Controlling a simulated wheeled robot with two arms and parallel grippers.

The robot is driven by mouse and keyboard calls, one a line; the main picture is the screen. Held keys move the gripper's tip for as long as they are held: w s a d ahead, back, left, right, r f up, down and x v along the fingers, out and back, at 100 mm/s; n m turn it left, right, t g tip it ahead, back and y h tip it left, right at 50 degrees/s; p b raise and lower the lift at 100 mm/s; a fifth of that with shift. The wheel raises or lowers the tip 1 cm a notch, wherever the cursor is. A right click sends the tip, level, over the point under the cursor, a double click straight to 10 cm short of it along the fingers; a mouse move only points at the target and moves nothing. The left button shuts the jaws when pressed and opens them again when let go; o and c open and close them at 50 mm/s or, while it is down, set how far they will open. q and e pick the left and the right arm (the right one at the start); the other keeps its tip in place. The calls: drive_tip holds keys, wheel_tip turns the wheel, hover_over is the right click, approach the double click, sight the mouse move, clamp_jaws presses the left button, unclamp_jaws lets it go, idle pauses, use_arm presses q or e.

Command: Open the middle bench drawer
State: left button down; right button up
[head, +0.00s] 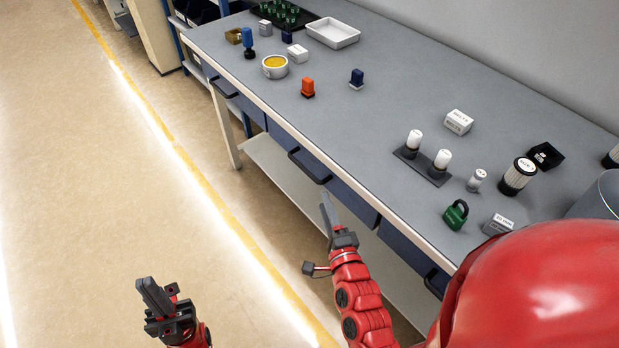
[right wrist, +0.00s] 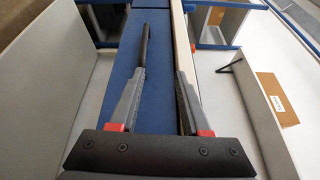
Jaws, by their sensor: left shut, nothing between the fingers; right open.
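The middle bench drawer (head: 345,194) has a blue front, set under the bench top's pale edge, and looks closed. Its dark bar handle (head: 308,166) stands out from the front. In the right wrist view the blue front (right wrist: 150,110) runs up the middle, and the handle (right wrist: 145,40) shows beyond the left fingertip. My right gripper (head: 327,208) is open and empty, just short of the handle and apart from it. Its spread fingers (right wrist: 163,75) show in the wrist view. My left gripper (head: 155,297) is shut and empty, over the floor away from the bench.
Other drawers have handles at the far end (head: 222,88) and near end (head: 435,283). A lower shelf (head: 285,182) runs under the drawers. The bench top (head: 330,120) holds a white tray (head: 332,32), a green padlock (head: 456,214) and small parts. The floor (head: 90,200) beside the bench is clear.

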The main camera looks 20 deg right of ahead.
drive_tip(key=f, duration=0.2)
drive_tip(key=g+y+p, duration=0.1)
drive_tip(key=p, duration=0.1)
approach(303, 166)
drive_tip(key=shift+m, duration=0.4)
drive_tip(key=w, duration=0.3)
drive_tip(key=w+f, duration=0.1)
drive_tip(key=w, duration=0.5)
drive_tip(key=shift+w+d+f, duration=0.15)
drive_tip(key=shift+w+f, duration=0.2)
drive_tip(key=shift+w, duration=0.2)
clamp_jaws()
